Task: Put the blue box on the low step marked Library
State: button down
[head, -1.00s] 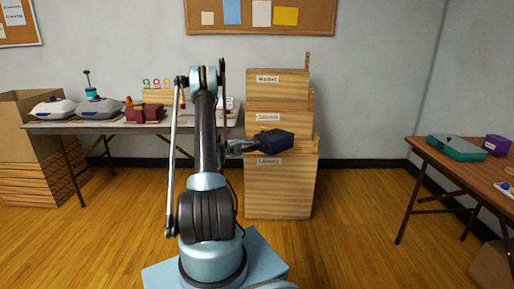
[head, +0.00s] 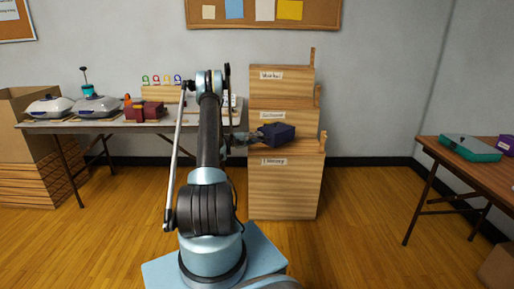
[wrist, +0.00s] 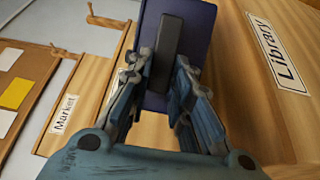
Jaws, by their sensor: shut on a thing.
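The blue box (head: 277,134) is dark blue and sits in front of the stepped wooden stand, close above the Library step's front. In the wrist view the blue box (wrist: 190,60) fills the top middle, with a dark grey strip on its face. My gripper (head: 250,138) is shut on the box from the left; in the wrist view the fingers (wrist: 165,85) lie on either side of the strip. The Library step (head: 282,190) is the lowest, with its label on the front face. The label also shows in the wrist view (wrist: 277,50). Contact between box and step cannot be told.
The middle and Market (head: 280,78) steps rise behind. A table at left (head: 70,126) holds grey cases (head: 50,105) and a red item (head: 144,110). A table at right (head: 460,165) holds a teal case (head: 468,147). Wood floor between is clear.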

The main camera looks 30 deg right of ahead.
aim_at(264, 143)
jog(key=shift+s+d+f, duration=0.15)
jog(key=shift+d+f, duration=0.1)
jog(key=shift+f, duration=2.2)
jog(key=shift+d+f, duration=0.15)
jog(key=shift+f, duration=0.15)
jog(key=c, duration=1.5)
grip_release()
jog(key=shift+o, duration=0.2)
